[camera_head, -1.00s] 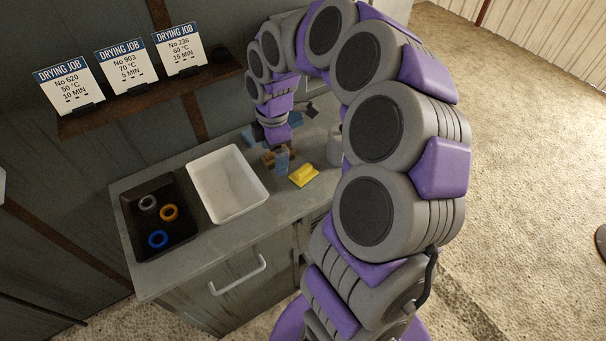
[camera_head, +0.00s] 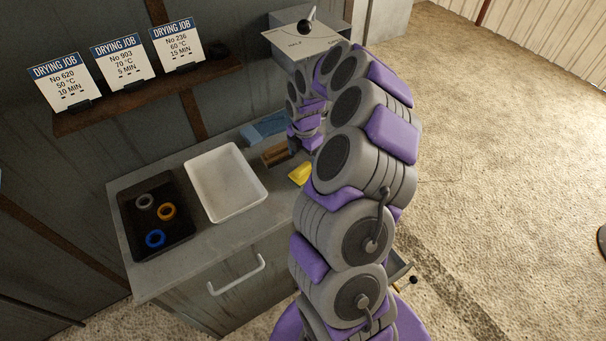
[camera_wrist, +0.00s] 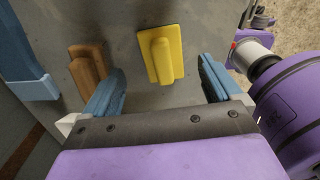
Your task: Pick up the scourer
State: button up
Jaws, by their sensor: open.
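A yellow pad with a raised grip bar, seemingly the scourer, lies flat on the grey countertop; in the wrist view the scourer (camera_wrist: 161,54) is ahead of and between my fingers. In the head view the scourer (camera_head: 300,174) is partly hidden behind my arm. My gripper (camera_wrist: 160,72) is open and empty, its two blue fingers spread to either side, apart from the scourer. In the head view my gripper is mostly hidden by my own arm.
A brown block-like item (camera_wrist: 87,66) lies left of the scourer, near my left finger. A blue item (camera_wrist: 32,80) is farther left. A white tray (camera_head: 196,187) and a black tray (camera_head: 133,231) with rings stand on the counter (camera_head: 222,232). A box with a lever (camera_head: 305,27) stands behind.

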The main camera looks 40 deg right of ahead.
aim_at(303, 167)
jog(key=f, duration=0.2)
jog(key=f+b, duration=0.1)
jog(key=f, duration=0.3)
jog(key=shift+s+a+b, duration=0.15)
jog(key=shift+a+b, duration=0.15)
jog(key=shift+a, duration=0.05)
jog(key=shift+r, duration=0.1)
jog(key=c, duration=1.2)
jog(key=shift+c, duration=0.2)
jog(key=shift+r, duration=0.1)
jog(key=shift+r+p, duration=0.65)
jog(key=shift+r, duration=1.2)
jog(key=s+a+r+p, duration=0.1)
jog(key=s, duration=1.5)
jog(key=shift+a+p, duration=0.25)
jog(key=shift+p, duration=0.1)
jog(key=shift+r, duration=0.1)
